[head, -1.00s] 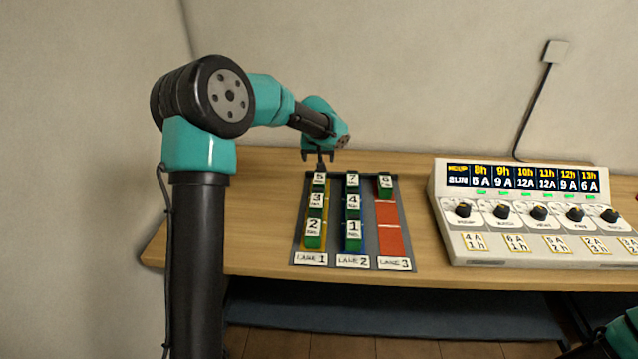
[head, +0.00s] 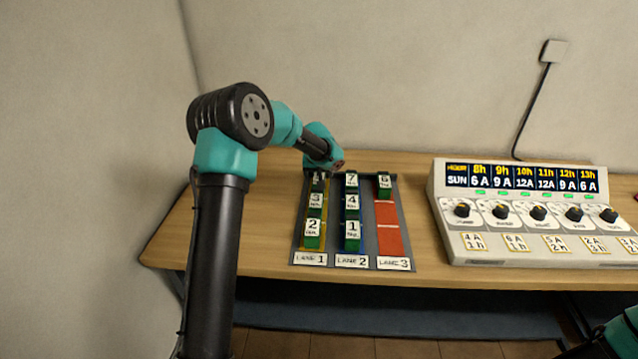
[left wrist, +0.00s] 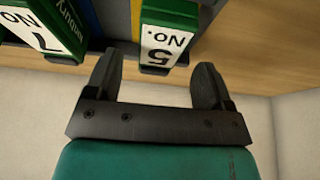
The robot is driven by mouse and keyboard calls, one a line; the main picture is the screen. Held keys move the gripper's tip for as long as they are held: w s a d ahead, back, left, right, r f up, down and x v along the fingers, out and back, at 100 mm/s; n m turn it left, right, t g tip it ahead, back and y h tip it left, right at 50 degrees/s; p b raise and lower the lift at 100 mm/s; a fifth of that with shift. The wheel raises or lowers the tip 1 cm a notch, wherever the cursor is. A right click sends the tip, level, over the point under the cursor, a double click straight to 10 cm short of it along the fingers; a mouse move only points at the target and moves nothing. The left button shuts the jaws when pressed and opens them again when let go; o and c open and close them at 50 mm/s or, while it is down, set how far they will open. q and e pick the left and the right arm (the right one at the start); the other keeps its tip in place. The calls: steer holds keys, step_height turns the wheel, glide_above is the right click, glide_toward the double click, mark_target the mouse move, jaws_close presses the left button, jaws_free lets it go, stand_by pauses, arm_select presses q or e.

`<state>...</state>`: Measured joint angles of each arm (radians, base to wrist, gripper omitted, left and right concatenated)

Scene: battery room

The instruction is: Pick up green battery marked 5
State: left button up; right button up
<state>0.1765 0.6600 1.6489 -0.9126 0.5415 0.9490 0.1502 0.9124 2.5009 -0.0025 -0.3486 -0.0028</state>
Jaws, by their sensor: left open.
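The green battery marked 5 (head: 317,177) stands at the back end of lane 1, its white label partly hidden by my left gripper in the head view. In the left wrist view the battery marked 5 (left wrist: 168,36) is at the top middle, its near end around the gap between the fingertips. My left gripper (left wrist: 158,62) is open and empty, one finger toward each side of that battery. In the head view the left gripper (head: 321,171) is at the back of lane 1.
In lane 1, batteries 3 (head: 315,202) and 2 (head: 313,230) stand in front. Battery 7 (head: 351,180) is close by in lane 2, with 4 (head: 352,203) and 1 (head: 352,229). Battery 6 (head: 384,184) is in lane 3. A control panel (head: 530,255) stands right on the table.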

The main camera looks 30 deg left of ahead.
arm_select(q)
steer(key=shift+x, duration=2.65)
steer(key=shift+d, duration=0.1)
steer(key=shift+r, duration=0.1)
steer(key=c, duration=1.4)
